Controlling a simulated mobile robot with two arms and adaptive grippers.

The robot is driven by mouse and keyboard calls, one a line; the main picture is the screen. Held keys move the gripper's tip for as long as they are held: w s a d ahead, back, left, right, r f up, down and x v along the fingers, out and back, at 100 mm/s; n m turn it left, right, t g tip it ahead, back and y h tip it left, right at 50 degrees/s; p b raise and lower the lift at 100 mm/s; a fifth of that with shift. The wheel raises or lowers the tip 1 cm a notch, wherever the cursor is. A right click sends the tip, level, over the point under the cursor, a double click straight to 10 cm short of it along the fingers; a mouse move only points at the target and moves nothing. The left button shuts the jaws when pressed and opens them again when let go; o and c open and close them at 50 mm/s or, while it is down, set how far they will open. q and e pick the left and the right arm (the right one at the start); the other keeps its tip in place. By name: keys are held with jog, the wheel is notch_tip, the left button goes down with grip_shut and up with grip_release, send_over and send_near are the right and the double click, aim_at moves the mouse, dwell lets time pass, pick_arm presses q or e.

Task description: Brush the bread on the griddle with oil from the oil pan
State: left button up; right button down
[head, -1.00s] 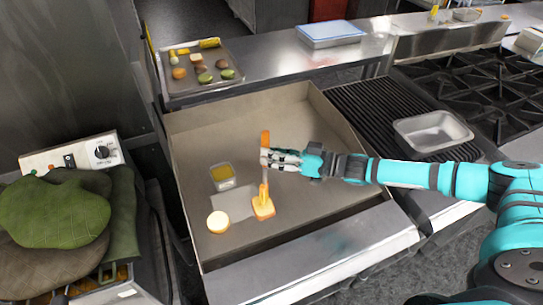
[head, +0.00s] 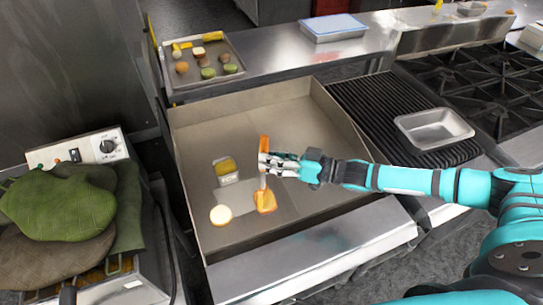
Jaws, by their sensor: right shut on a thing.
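The griddle (head: 300,200) is a wide brown-grey flat plate with raised walls. The bread (head: 221,215) is a small round pale piece lying near its front left. The oil pan (head: 226,172) is a small square container with yellow oil, standing on the griddle behind the bread. My right gripper (head: 268,163) is shut on the brush (head: 265,201), which has an orange handle and orange head. The brush is upright, its head low over the griddle to the right of the bread, apart from it. Whether the head touches the plate I cannot tell. My left gripper is not visible.
A tray (head: 236,62) with several food pieces sits on the shelf behind the griddle. A ribbed grill (head: 380,115) with an empty metal pan (head: 434,129) is to the right. Green and brown cloth-like items (head: 60,205) lie at left. The griddle's right half is clear.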

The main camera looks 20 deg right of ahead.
notch_tip(320, 180, up, 8)
jog(key=p, duration=0.7)
dwell(0.3)
jog(key=shift+a, duration=0.1)
